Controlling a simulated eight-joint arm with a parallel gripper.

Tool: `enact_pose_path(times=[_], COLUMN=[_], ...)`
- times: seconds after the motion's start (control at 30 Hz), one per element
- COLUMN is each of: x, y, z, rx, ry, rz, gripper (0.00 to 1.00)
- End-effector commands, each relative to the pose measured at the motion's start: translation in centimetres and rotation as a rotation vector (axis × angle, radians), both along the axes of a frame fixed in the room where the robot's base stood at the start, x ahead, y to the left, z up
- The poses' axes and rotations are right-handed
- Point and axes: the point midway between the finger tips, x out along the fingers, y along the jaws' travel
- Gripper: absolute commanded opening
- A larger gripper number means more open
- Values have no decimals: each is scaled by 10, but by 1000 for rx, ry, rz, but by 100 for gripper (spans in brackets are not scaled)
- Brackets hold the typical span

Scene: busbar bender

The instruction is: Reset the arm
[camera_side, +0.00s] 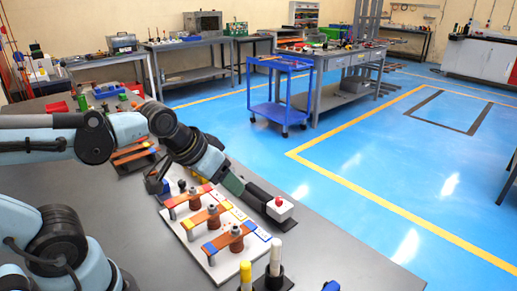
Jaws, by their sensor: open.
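My gripper (264,200) is at the end of the dark wrist, low over the bench and beside a white box (281,209) with a red button (279,201) on top. Its fingers are small and dark here, and I cannot tell whether they touch the box. I see nothing held in it. My arm reaches in from the left and bends downward over the bench.
A white board (222,261) holds several coloured bars on brown posts. A yellow cylinder (246,276) and a white-topped one (275,258) stand at the front. A blue cart (276,110) stands beyond.

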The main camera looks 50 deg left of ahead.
Motion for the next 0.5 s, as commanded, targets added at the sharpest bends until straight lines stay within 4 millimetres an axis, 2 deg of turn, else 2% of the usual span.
enact_pose_path(times=[0.17, 0.5], x=[-7, -7], y=[-2, -2], z=[-7, -7], rx=[51, 55], ry=[-36, -38], rz=[-80, -85], gripper=[58, 58])
